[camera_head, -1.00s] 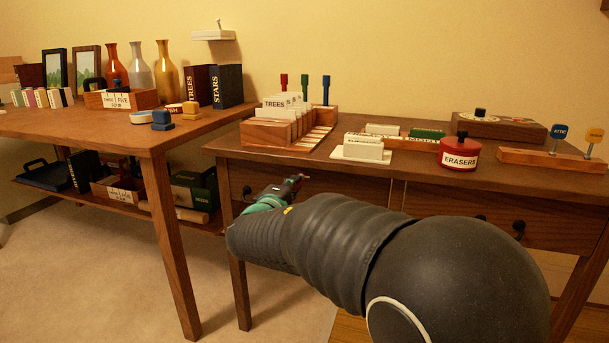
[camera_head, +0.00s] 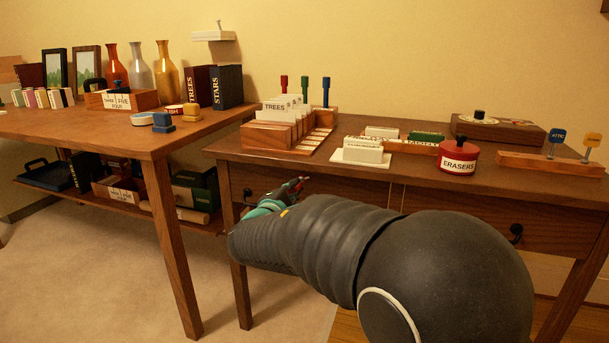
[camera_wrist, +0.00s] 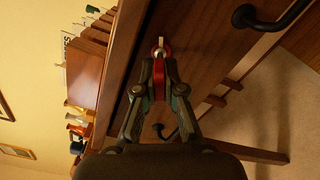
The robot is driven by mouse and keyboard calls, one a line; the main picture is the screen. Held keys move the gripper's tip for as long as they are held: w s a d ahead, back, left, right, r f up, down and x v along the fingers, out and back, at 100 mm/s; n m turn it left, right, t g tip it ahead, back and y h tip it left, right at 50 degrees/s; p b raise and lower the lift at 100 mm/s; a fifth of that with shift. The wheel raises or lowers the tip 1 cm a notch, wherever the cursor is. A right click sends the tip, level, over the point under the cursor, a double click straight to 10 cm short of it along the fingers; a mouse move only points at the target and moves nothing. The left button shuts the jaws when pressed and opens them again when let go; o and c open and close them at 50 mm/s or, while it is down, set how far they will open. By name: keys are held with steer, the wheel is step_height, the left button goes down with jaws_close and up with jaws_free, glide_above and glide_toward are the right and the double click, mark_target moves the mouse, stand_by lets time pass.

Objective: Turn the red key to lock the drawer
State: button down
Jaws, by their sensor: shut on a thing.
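My gripper (camera_wrist: 158,85) is shut on the red key (camera_wrist: 158,69), with the red part between its fingertips. A pale metal end of the key shows beyond the fingertips, at the wooden drawer front (camera_wrist: 196,60) in the wrist view. I cannot tell how deep it sits in a keyhole or how far it is turned. In the head view my gripper (camera_head: 287,190) is at the front of the desk's left drawer (camera_head: 333,189), below the desktop edge. A little red shows at its tip. My arm hides part of the drawers.
A black handle (camera_wrist: 272,14) is close to the gripper in the wrist view. On the desk (camera_head: 350,178) stand a card rack (camera_head: 268,137), a red ERASERS pot (camera_head: 458,157) and a key stand (camera_head: 550,164). A second table (camera_head: 80,125) stands at left.

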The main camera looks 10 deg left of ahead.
steer(key=shift+r+n, duration=0.1)
steer(key=shift+n, duration=0.3)
steer(key=shift+r+n+p, duration=0.1)
steer(key=shift+n+p, duration=0.6)
steer(key=shift+n, duration=0.1)
steer(key=shift+n+p, duration=0.3)
steer(key=shift+n, duration=0.4)
steer(key=shift+n+p, duration=0.7)
steer(key=shift+n, duration=0.1)
steer(key=shift+n+p, duration=0.35)
steer(key=shift+n, duration=0.25)
